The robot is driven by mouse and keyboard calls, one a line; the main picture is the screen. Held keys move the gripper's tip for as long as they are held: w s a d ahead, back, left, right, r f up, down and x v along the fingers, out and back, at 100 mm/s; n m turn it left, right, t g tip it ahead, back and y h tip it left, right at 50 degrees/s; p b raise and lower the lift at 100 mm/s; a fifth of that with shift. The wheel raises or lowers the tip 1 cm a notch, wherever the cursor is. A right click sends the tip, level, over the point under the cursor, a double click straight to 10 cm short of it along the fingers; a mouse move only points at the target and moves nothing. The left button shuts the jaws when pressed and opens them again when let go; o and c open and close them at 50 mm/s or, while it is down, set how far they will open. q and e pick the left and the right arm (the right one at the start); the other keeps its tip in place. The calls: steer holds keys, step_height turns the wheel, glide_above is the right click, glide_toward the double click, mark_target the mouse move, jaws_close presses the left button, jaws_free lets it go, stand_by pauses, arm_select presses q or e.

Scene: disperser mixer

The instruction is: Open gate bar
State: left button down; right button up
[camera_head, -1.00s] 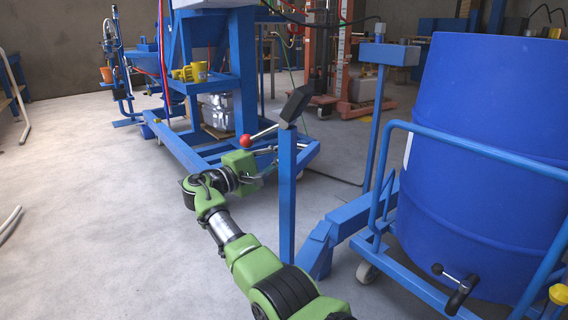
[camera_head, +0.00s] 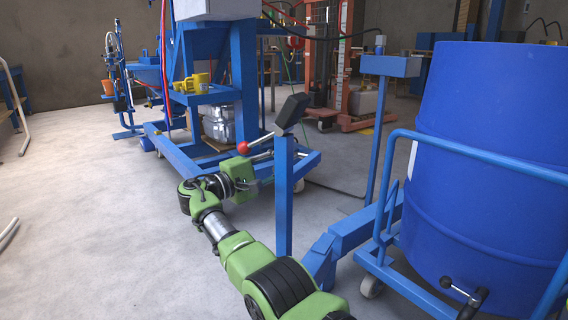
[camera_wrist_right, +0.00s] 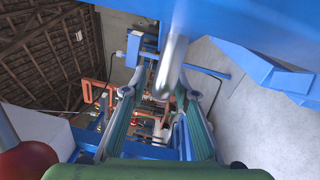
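No part is clearly marked as the gate bar. A metal lever with a red ball knob (camera_head: 243,148) runs up to a black block (camera_head: 292,112) on a blue post (camera_head: 284,195) in the head view. My right gripper (camera_head: 262,182) is just below the lever, left of the post, partly hidden by its own body. In the right wrist view its two teal fingers (camera_wrist_right: 160,100) are apart. A grey rod (camera_wrist_right: 170,60) hangs down in front of the gap between them; contact cannot be told. The red knob (camera_wrist_right: 27,160) is at lower left. My left gripper is not in view.
A blue drum (camera_head: 490,160) stands in a blue wheeled trolley (camera_head: 480,150) at right. A blue machine frame (camera_head: 185,160) with yellow parts stands behind my gripper. An orange lift (camera_head: 330,60) is at the back. The floor (camera_head: 90,230) at left is mostly clear.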

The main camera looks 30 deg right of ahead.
steer(key=shift+a, duration=0.1)
steer(key=s+a, duration=0.1)
steer(key=a, duration=0.6)
steer(key=shift+s+f, duration=0.15)
steer(key=shift+f, duration=0.15)
steer(key=shift+a, duration=0.1)
